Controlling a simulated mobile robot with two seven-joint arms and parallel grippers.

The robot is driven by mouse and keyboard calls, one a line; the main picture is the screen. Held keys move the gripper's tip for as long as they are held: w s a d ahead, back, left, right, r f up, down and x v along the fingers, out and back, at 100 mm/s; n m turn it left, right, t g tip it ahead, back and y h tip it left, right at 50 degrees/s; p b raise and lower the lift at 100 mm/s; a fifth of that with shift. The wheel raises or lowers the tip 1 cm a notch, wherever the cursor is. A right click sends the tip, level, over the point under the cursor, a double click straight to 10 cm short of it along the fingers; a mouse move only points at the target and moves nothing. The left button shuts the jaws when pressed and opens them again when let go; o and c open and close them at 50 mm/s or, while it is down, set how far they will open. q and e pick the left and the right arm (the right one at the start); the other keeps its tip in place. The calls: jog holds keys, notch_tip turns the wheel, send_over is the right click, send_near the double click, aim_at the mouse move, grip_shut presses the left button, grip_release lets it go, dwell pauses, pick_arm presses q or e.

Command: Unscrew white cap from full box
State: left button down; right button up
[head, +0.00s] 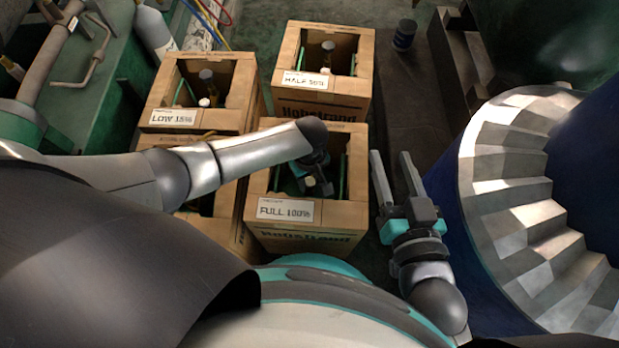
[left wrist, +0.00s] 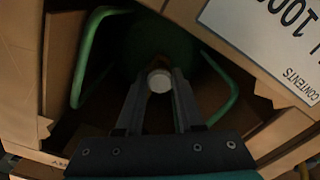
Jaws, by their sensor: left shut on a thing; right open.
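The full box (head: 305,238), a cardboard box labelled "FULL 100%" (head: 286,209), stands in the middle of the head view. My left arm reaches over it, and my left gripper (head: 311,181) is down inside its opening. In the left wrist view the white cap (left wrist: 160,81) sits between the fingertips of the left gripper (left wrist: 158,88), which are shut on it. Green handles (left wrist: 88,55) of the cylinder show on both sides. My right gripper (head: 397,178) is open and empty, to the right of the full box. The lower cylinder is dark and mostly hidden.
A "HALF 50%" box (head: 322,98) stands behind the full box, and a "LOW 15%" box (head: 190,122) stands back left. Another box (head: 222,228) is partly hidden under my left arm. A large ribbed blue machine (head: 520,200) fills the right side. A small can (head: 404,35) stands at the back.

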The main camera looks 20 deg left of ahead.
pick_arm(q)
jog(key=shift+r+n+p, duration=0.15)
jog(key=shift+n+p, duration=0.4)
jog(key=shift+n, duration=0.05)
jog(key=shift+n+p, duration=0.6)
jog(key=shift+n, duration=0.3)
jog(key=shift+a+n, duration=0.1)
jog(key=shift+n, duration=0.2)
